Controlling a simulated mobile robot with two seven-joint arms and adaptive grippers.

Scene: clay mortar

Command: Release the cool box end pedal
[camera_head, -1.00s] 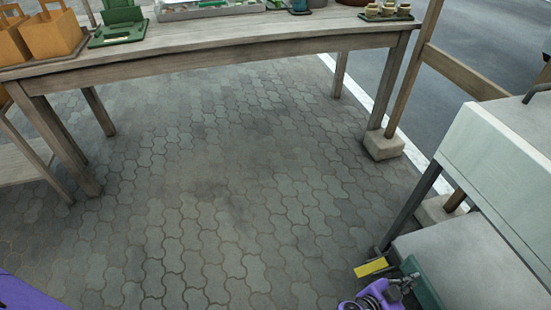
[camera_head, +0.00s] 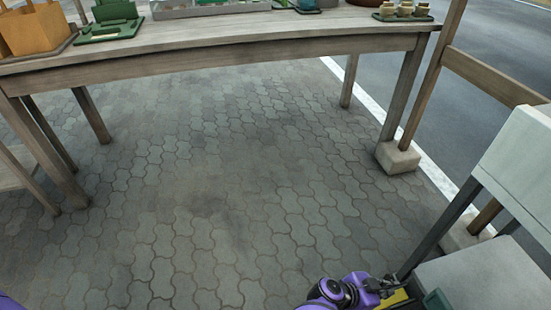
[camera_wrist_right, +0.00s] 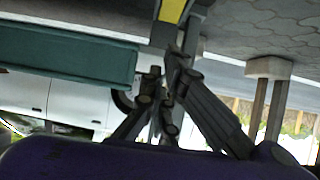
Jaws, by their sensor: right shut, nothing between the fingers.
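The yellow pedal (camera_head: 394,299) shows at the bottom right of the head view, partly covered by my right gripper (camera_head: 384,286). The dark green part beside it (camera_head: 437,301) seems to belong to the cool box; most of it is out of frame. In the right wrist view the pedal (camera_wrist_right: 173,10) is at the top edge and a green panel (camera_wrist_right: 70,52) is on the left. My right gripper (camera_wrist_right: 168,65) is shut and empty, close to the pedal. I cannot tell whether they touch. My left gripper is out of view.
A grey slab (camera_head: 480,278) and a white panel (camera_head: 520,165) stand at the right. A wooden table (camera_head: 230,48) with pottery and boxes spans the back. A post in a concrete foot (camera_head: 398,158) stands at right. The paved floor between is clear.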

